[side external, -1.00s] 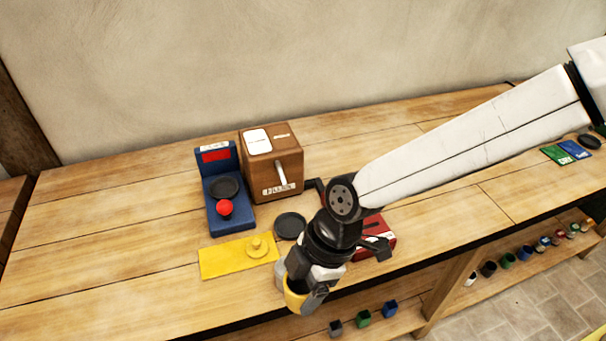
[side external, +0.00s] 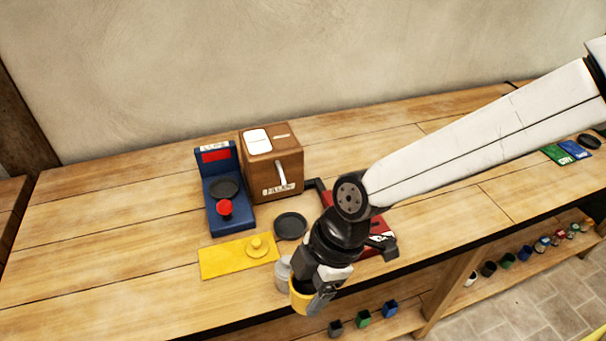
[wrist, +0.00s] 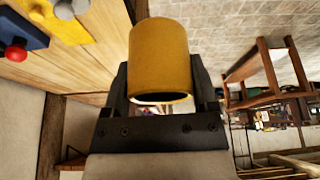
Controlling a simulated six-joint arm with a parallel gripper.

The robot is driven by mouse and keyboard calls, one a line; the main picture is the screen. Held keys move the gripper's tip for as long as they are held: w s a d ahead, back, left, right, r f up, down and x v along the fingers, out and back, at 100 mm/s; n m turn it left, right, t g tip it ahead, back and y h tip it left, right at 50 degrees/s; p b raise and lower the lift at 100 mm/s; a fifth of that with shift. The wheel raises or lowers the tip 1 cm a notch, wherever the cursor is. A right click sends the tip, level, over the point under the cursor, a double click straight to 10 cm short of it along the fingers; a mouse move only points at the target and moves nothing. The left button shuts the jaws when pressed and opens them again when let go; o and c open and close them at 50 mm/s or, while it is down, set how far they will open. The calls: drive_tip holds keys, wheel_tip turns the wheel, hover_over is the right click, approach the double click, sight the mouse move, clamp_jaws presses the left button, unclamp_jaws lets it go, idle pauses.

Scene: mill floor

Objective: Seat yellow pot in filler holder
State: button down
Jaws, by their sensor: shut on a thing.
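The yellow pot (side external: 299,299) is held in my gripper (side external: 312,296) at the front edge of the bench in the side view. In the wrist view the pot (wrist: 160,55) sits between the two dark fingers, with a dark opening at its lower end. The filler (side external: 272,168) is a brown wooden box with a pale handle, standing towards the back of the bench. A dark round dish (side external: 291,225) lies in front of it and may be the filler holder; I cannot tell for sure. The gripper and pot are well forward of both.
A grey cup (side external: 283,274) stands close beside the pot. A yellow plate with a knob (side external: 235,257), a blue stand with a red button (side external: 228,195) and a partly hidden red device (side external: 378,236) are nearby. Small cups (side external: 363,319) stand on the lower shelf. The bench's left is clear.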

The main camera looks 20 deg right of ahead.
wheel_tip(320, 180, up, 4)
drive_tip(key=shift+r, duration=0.2)
drive_tip(key=shift+w+r, duration=0.25)
drive_tip(key=shift+w, duration=0.05)
drive_tip(key=w+d+m+t, duration=0.1)
drive_tip(key=w+d+m, duration=0.1)
drive_tip(key=w, duration=1)
drive_tip(key=w+d+m+t, duration=0.1)
drive_tip(key=w+d+m, duration=0.1)
drive_tip(key=w, duration=0.9)
wheel_tip(320, 180, down, 11)
drive_tip(key=shift+w+d+r+m, duration=0.15)
drive_tip(key=shift+w+r+m, duration=0.05)
drive_tip(key=shift+m, duration=0.1)
drive_tip(key=shift+f, duration=0.1)
drive_tip(key=shift+f, duration=2.8)
drive_tip(key=shift+f, duration=0.65)
